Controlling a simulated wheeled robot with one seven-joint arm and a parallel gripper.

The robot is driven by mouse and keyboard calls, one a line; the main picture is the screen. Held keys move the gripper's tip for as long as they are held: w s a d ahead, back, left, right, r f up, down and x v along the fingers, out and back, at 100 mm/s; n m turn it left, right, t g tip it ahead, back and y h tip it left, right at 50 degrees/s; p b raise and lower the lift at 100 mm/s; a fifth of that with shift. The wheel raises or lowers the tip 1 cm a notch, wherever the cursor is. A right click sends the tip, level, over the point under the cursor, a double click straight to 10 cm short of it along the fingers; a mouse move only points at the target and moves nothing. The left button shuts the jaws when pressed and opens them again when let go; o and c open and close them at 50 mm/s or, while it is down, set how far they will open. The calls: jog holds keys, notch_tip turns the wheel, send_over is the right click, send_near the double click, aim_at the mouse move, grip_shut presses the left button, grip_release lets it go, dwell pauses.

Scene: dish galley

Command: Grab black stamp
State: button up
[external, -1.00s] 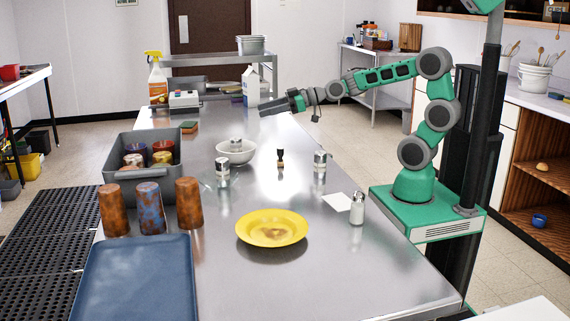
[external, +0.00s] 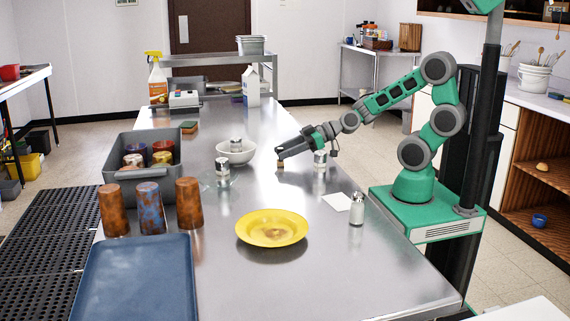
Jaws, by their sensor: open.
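The black stamp (external: 281,166) stands on the steel table, right of the white bowl. Only its light brown lower part shows clearly; its dark handle is hidden by or merges with my gripper. My gripper (external: 281,153) is open, with its fingertips at the top of the stamp. I cannot tell from this view whether the stamp's handle is between the fingers.
A shaker (external: 320,159) stands just right of the stamp, under my wrist. The white bowl (external: 236,155) with a shaker in it is to the left. A yellow plate (external: 272,228), a white card (external: 337,201) and another shaker (external: 357,209) are nearer. Table around the stamp's front is clear.

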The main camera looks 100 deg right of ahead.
jog(key=shift+x, duration=0.8)
grip_shut()
